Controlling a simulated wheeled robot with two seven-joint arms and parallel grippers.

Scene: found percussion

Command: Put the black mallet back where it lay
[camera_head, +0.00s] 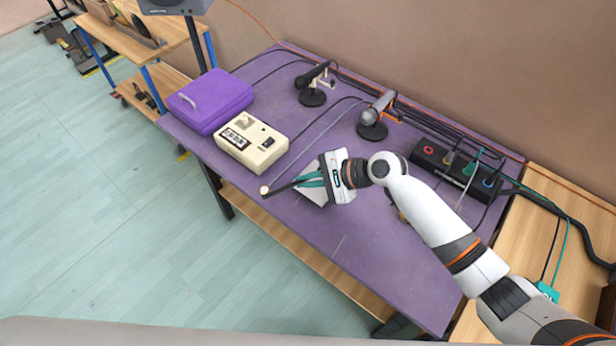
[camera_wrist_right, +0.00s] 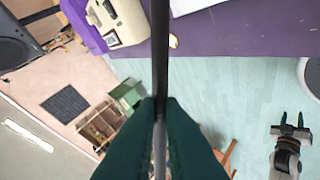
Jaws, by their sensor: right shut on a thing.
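My right gripper (camera_head: 302,181) is shut on the black mallet (camera_head: 283,188), above the purple tabletop near its front edge. In the right wrist view the dark shaft (camera_wrist_right: 160,60) runs upright between the teal fingers (camera_wrist_right: 160,110). My left gripper (camera_wrist_right: 292,120) shows small at the lower right of that view, its fingers apart and empty. It is outside the head view. The bare spot where the mallet lay cannot be told.
The purple table (camera_head: 290,235) carries a purple case (camera_head: 210,100), a cream device (camera_head: 252,142), two microphones on stands (camera_head: 313,88) (camera_head: 375,118) and a black box with coloured rings (camera_head: 455,165). Cables run along the back. The front middle is largely clear.

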